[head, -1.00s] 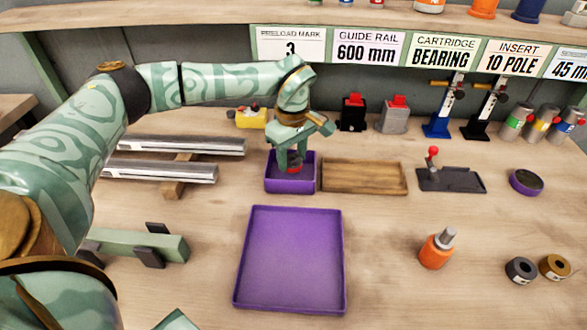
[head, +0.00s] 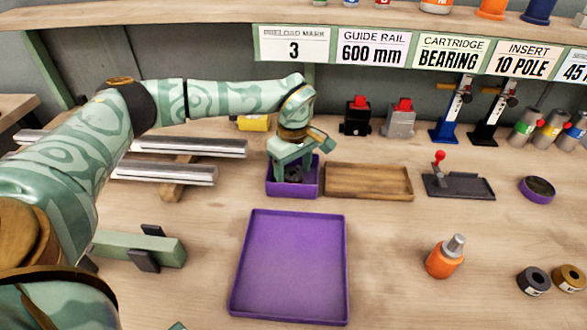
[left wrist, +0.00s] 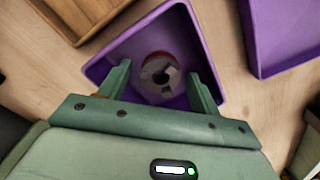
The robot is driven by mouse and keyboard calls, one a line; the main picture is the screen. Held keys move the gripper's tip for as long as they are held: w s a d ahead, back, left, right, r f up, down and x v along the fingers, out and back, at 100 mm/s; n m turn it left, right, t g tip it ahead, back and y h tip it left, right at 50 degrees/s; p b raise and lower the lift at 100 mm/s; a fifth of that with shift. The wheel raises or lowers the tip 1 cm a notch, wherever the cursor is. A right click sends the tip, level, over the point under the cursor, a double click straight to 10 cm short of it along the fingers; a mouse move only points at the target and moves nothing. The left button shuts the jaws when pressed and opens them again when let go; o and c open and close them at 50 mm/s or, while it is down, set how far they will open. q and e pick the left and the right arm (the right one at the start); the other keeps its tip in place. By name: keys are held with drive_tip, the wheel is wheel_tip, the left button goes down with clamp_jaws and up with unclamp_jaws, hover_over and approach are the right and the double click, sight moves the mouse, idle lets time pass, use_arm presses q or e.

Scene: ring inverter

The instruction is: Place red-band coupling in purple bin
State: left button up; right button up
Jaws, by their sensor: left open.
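The red-band coupling (left wrist: 160,76) is a grey round part with a hole in its middle and a red edge showing at its far side. It sits inside the small purple bin (left wrist: 99,72), with its holed end facing my left wrist camera. In the head view the small purple bin (head: 292,190) stands left of a wooden tray, and the coupling shows only as a dark shape (head: 293,177). My left gripper (head: 294,160) is over this bin. In the left wrist view its fingers (left wrist: 157,72) are spread on either side of the coupling, with gaps showing. My right gripper is out of view.
A wooden tray (head: 368,193) stands right beside the small bin. A large empty purple tray (head: 290,315) lies in front. Metal rails (head: 165,173) lie to the left. An orange bottle (head: 443,262) stands at right. Bare table lies between the large tray and the bottle.

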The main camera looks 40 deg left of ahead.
use_arm(q)
drive_tip(key=shift+r, duration=0.15)
wheel_tip(320, 180, up, 12)
drive_tip(key=p, duration=0.5)
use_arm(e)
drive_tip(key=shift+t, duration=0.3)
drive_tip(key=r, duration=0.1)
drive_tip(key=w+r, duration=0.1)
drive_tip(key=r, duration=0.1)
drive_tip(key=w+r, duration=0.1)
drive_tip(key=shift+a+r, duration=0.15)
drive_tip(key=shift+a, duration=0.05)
